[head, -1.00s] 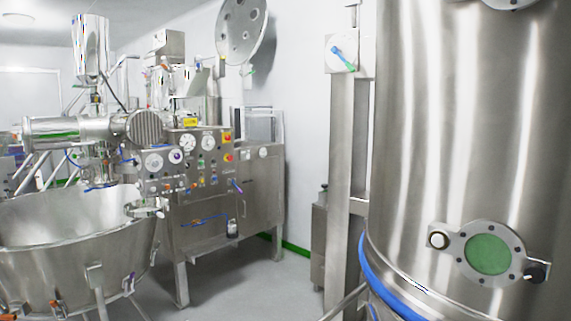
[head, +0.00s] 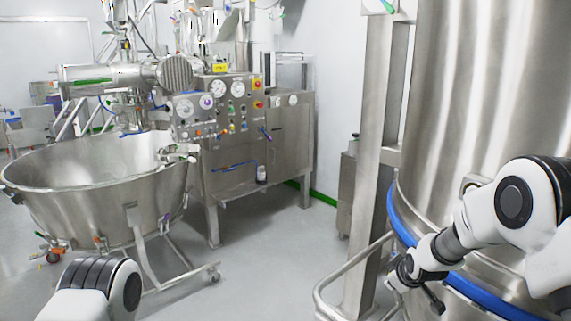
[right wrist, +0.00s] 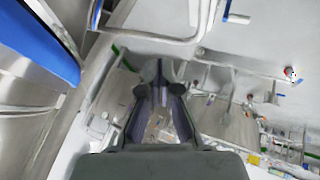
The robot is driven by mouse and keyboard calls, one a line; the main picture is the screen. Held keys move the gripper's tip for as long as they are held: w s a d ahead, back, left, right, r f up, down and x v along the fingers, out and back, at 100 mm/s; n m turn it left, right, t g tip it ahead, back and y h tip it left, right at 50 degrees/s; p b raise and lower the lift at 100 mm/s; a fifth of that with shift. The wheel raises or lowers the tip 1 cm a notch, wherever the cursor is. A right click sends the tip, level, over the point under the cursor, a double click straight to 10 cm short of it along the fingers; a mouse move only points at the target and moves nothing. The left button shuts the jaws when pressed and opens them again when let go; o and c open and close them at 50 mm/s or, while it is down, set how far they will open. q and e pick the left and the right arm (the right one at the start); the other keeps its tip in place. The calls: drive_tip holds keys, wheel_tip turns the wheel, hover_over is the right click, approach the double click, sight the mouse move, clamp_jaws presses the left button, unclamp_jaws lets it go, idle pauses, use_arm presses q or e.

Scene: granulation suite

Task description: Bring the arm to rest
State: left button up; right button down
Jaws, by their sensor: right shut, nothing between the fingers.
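My right arm comes in from the right in the head view, in front of the large steel vessel (head: 455,90). Its right gripper (head: 432,292) is small and dark there, near the vessel's blue band (head: 405,215) and the bent steel rail (head: 335,285). In the right wrist view the right gripper (right wrist: 160,80) has its fingers together, with nothing held. A white and black link of my left arm shows at the lower left of the head view. The left gripper is out of view.
A wide steel bowl (head: 95,205) on a wheeled frame stands at the left. A control cabinet (head: 275,140) with gauges and buttons stands behind it. A steel post (head: 375,150) rises beside the vessel. Grey floor (head: 265,250) between bowl and rail is clear.

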drive_tip(key=s+f+m+g, duration=0.2)
drive_tip(key=s+f, duration=0.9)
drive_tip(key=f, duration=0.2)
drive_tip(key=s+f+m+g, duration=0.1)
drive_tip(key=s+f+m, duration=0.1)
drive_tip(key=s, duration=0.9)
drive_tip(key=s+a+f+m+g, duration=0.1)
drive_tip(key=s+f, duration=0.4)
drive_tip(key=s, duration=0.6)
drive_tip(key=s+a+f+m+g, duration=0.1)
drive_tip(key=s+f+m+g, duration=0.1)
drive_tip(key=s, duration=0.9)
drive_tip(key=shift+s+f+m+g, duration=0.25)
drive_tip(key=shift+f+m+g, duration=0.15)
drive_tip(key=shift+f+g, duration=0.4)
